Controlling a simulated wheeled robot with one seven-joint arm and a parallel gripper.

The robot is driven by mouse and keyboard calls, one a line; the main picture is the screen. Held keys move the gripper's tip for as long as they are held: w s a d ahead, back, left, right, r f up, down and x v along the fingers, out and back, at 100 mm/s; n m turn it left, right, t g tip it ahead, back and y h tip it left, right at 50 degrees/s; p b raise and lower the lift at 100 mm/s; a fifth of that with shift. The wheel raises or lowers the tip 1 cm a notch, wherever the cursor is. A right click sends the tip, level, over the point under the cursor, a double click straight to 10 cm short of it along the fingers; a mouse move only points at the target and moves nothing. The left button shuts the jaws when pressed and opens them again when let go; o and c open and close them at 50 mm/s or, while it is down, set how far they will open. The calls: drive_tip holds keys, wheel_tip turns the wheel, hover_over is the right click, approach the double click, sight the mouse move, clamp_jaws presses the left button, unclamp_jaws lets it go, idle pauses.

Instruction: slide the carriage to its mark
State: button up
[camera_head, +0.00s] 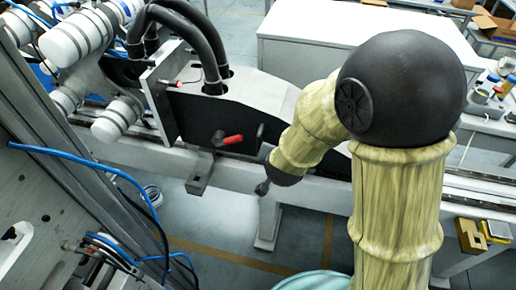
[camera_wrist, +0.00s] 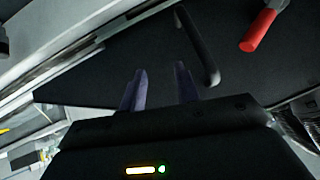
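The carriage (camera_head: 190,122) is a large body with a black side panel and a light top, sitting on a long rail (camera_head: 480,186) in the head view. A red lever (camera_head: 232,139) sticks out of its side; it also shows in the wrist view (camera_wrist: 262,28). A black bar handle (camera_wrist: 197,45) stands on the dark panel in the wrist view. My gripper (camera_wrist: 161,72) is open, with two purplish fingers apart and nothing between them. The handle is just beyond and to the right of the fingertips, apparently not between them. In the head view my gripper (camera_head: 262,187) is small beside the carriage. I cannot make out the mark.
Black hoses (camera_head: 205,50) rise from the carriage top. White rollers (camera_head: 75,40) stand at the upper left. A grey machine frame with blue cables (camera_head: 85,170) fills the left. Small yellow blocks (camera_head: 470,236) sit at the right. My arm hides part of the rail.

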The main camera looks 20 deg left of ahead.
drive_tip(key=s+d+g, duration=0.2)
drive_tip(key=s+d, duration=0.2)
drive_tip(key=d, duration=0.3)
drive_tip(key=s+d+r+n+g+h, duration=0.1)
drive_tip(key=s+d, duration=0.3)
drive_tip(key=d, duration=0.4)
drive_tip(key=s+d+r+g+h, duration=0.1)
drive_tip(key=s+d+g, duration=0.2)
drive_tip(key=d, duration=0.5)
drive_tip(key=shift+s, duration=0.5)
drive_tip(key=shift+r, duration=0.1)
